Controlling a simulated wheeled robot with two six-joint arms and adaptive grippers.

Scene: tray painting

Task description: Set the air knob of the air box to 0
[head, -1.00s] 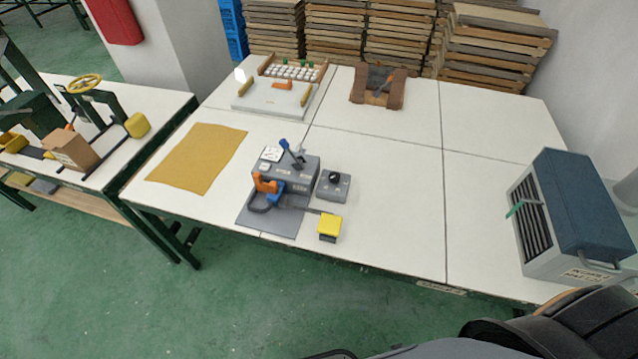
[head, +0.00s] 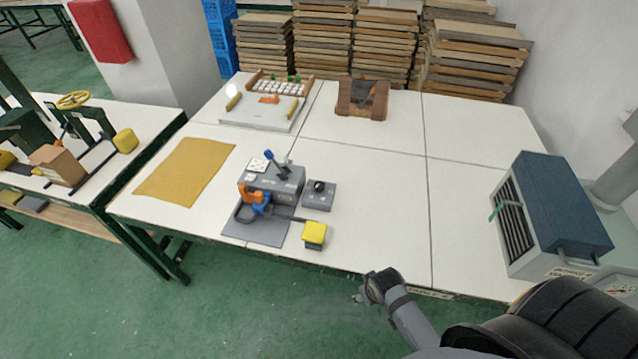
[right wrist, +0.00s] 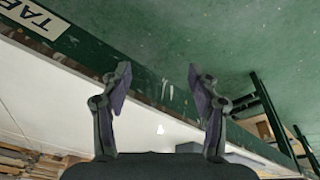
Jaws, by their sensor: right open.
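A small grey box with a round black knob (head: 319,186), which looks like the air box (head: 318,199), sits on the white table just right of a larger grey machine (head: 273,187). The knob's setting is too small to read. My right gripper (head: 368,290) is off the table's front edge, below and to the right of the box and well apart from it. In the right wrist view my right gripper (right wrist: 158,85) is open and empty, with the table edge and green floor beyond its fingers. My left gripper is not in view.
A yellow-topped block (head: 314,234) stands near the front edge, between the box and my right gripper. A blue-topped heater-like unit (head: 555,215) stands at the right. A yellow cloth (head: 185,170) lies at the left. The table right of the box is clear.

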